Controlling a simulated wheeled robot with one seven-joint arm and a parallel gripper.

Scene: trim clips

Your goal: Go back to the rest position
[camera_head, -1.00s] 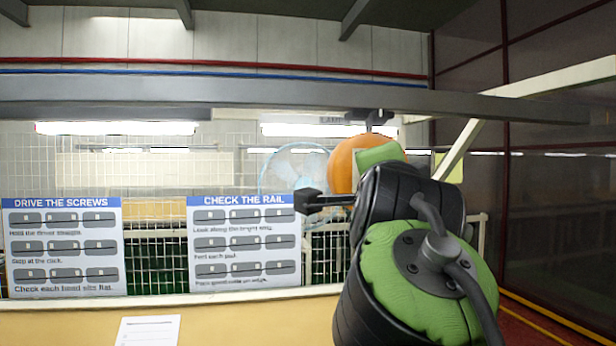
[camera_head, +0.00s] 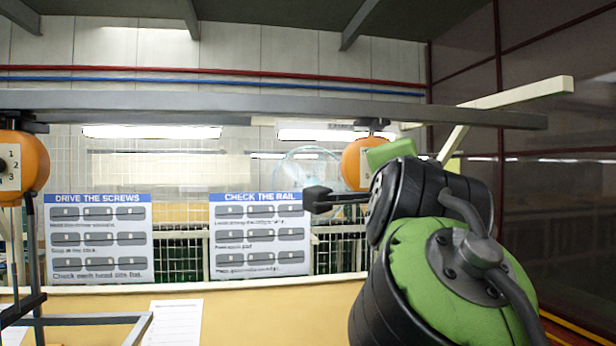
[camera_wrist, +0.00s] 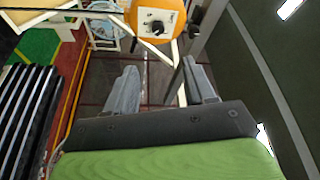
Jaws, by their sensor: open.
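My gripper shows in the wrist view (camera_wrist: 160,92) with its two grey fingers well apart and nothing between them. In the head view my green and black arm fills the lower right. A dark block-like end (camera_head: 318,199) sticks out to its left, raised above the tan bench level and pointing left. The far side of the gripper is hidden behind the arm.
Two instruction boards, "DRIVE THE SCREWS" (camera_head: 98,240) and "CHECK THE RAIL" (camera_head: 258,237), stand behind the tan bench (camera_head: 260,318). A white sheet (camera_head: 174,322) lies on it. Orange round units hang at left (camera_head: 32,165) and behind my arm (camera_head: 356,163). A grey beam (camera_head: 250,106) crosses overhead.

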